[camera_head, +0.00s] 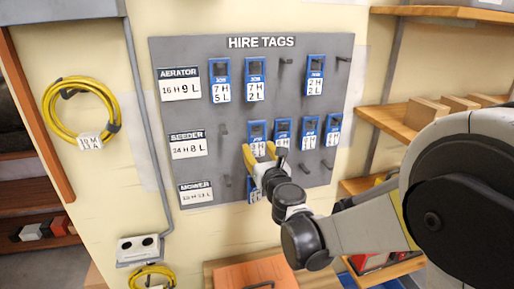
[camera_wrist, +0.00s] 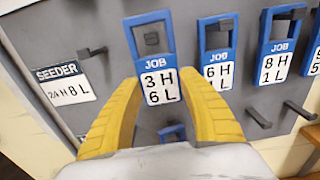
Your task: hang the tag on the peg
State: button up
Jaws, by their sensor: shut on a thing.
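The held tag is blue-framed, with a white face reading JOB, 3 H, 6 L; it shows in the wrist view (camera_wrist: 160,88) and in the head view (camera_head: 257,130). My gripper (camera_head: 260,150) has its two yellow fingers shut on this tag's lower part, one at each side. The tag is upright at the board's seeder row. A dark peg end (camera_wrist: 151,38) shows in the tag's window; I cannot tell whether the peg passes through or only lies behind. An empty peg (camera_wrist: 92,51) stands to the left, beside the SEEDER label (camera_wrist: 66,85).
The grey HIRE TAGS board (camera_head: 180,55) carries several other blue tags. A 6 H 1 L tag (camera_wrist: 217,72) hangs close right of my gripper. A partly hidden tag (camera_wrist: 172,130) hangs below. Empty pegs (camera_wrist: 258,117) stick out at lower right. A shelf (camera_head: 390,122) stands right.

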jog(key=shift+v, duration=2.65)
jog(key=d+f+m+h, duration=0.1)
jog(key=d+f+h, duration=0.1)
jog(key=d, duration=0.7)
jog(key=d+f+m+h, duration=0.2)
jog(key=d+f+h, duration=0.1)
jog(key=d, duration=0.6)
jog(key=shift+w+d+f+t, duration=0.3)
jog(key=shift+w+d+f, duration=0.15)
jog(key=shift+f, duration=0.45)
